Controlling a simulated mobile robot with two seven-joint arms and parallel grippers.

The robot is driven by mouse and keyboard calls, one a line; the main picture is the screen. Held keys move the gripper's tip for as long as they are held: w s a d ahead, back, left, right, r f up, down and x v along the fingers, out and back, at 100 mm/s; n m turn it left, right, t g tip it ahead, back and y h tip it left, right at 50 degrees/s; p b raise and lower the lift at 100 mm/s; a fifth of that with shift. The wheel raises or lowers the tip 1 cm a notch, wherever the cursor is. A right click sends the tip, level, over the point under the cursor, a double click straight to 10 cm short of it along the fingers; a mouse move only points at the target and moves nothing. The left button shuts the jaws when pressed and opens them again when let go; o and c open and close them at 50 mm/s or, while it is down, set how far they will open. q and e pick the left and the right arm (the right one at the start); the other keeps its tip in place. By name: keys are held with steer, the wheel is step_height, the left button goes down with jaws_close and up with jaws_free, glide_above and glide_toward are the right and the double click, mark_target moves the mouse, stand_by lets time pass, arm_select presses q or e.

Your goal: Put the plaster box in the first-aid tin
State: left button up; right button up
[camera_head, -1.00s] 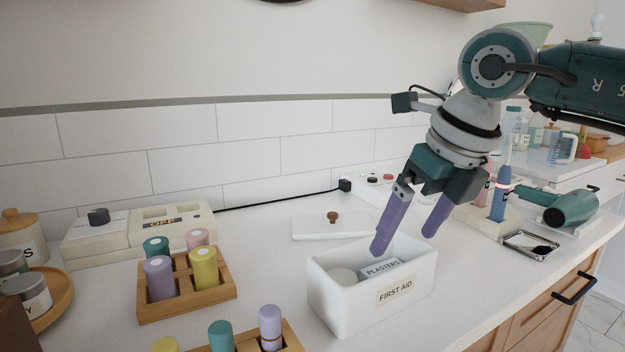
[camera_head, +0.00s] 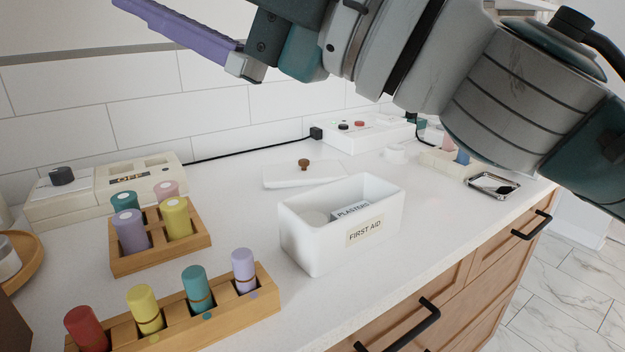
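The white first-aid tin (camera_head: 311,247) stands open on the counter with "FIRST AID" on its front. The plaster box (camera_head: 351,210), white and marked "PLASTERS", lies inside it at the right, beside a round white item (camera_head: 317,217). The tin's white lid (camera_head: 290,178) with a brown knob lies on the counter behind it. My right gripper (camera_head: 168,20) is high at the upper left, well above the counter and away from the tin. Its purple fingers are seen side-on, so the gap between them cannot be judged; nothing shows in them. My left gripper is not in view.
A wooden rack with several coloured bottles (camera_head: 122,263) stands left of the tin, and a longer rack (camera_head: 230,309) is in front. A beige device (camera_head: 105,190) is at the back left. A metal tray (camera_head: 493,186) lies at the right. Counter right of the tin is clear.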

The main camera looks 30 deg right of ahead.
steer(key=s+d+f+m+g+h, duration=0.1)
steer(key=d+f+m+g+h, duration=0.1)
steer(key=d+f+m+h, duration=1.4)
steer(key=s+a+f+m+g, duration=0.2)
steer(key=s+f+g, duration=0.3)
steer(key=s+f, duration=0.3)
steer(key=s+a+f+m+g+y, duration=0.1)
steer(key=s+a+f+m+g, duration=0.1)
steer(key=s+f+m+g, duration=0.3)
steer(key=s+f+g, duration=0.1)
steer(key=s+f, duration=0.2)
steer(key=s, duration=0.4)
steer(key=shift+a+f, duration=0.15)
steer(key=shift+a, duration=0.2)
